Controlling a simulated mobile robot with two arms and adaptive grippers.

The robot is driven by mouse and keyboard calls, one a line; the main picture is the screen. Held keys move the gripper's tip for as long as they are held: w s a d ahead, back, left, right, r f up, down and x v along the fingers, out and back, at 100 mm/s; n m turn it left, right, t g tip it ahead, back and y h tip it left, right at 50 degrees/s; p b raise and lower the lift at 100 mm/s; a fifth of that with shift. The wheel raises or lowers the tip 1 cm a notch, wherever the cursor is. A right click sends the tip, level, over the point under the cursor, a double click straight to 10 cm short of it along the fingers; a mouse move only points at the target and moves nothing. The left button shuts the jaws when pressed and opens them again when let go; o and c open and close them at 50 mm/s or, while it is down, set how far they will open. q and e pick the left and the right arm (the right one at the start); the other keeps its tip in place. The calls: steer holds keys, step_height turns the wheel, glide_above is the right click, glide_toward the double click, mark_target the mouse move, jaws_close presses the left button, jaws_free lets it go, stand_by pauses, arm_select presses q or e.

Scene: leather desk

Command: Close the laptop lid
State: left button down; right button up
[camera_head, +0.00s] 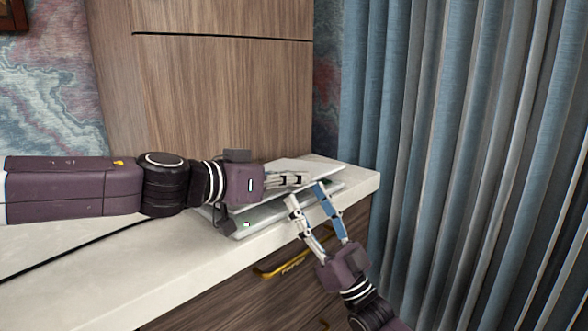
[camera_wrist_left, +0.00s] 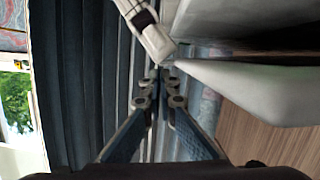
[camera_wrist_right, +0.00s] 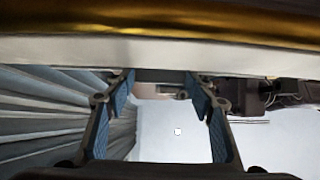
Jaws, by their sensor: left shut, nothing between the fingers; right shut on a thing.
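The silver laptop lies on the counter in the head view, with its base (camera_head: 262,216) low and its lid (camera_head: 322,168) tilted at a low angle above it. In the left wrist view the lid (camera_wrist_left: 250,90) is a pale panel with a rounded corner. My left gripper (camera_head: 300,179) is shut and empty, lying across the laptop and hiding part of it. My right gripper (camera_head: 305,191) reaches up from the front to the laptop's right front edge. Its spread fingers are shut on the laptop; the exact contact is unclear. A pale laptop panel (camera_wrist_right: 175,125) shows between them.
A wooden panel (camera_head: 225,90) stands behind, and blue-grey curtains (camera_head: 460,150) hang at right. The two grippers are very close together.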

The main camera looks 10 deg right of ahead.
steer(key=shift+w+f, duration=0.1)
steer(key=shift+f, duration=0.05)
arm_select(q)
steer(key=shift+s+d+f, duration=0.1)
steer(key=shift+s+f, duration=0.05)
steer(key=shift+f, duration=0.3)
steer(key=shift+s+d+f, duration=0.1)
steer(key=shift+f, duration=0.45)
arm_select(e)
steer(key=o, duration=1.5)
arm_select(q)
steer(key=shift+w+a, duration=0.1)
arm_select(e)
steer(key=shift+o, duration=1.1)
arm_select(q)
steer(key=shift+w, duration=0.1)
arm_select(e)
steer(key=shift+a, duration=0.1)
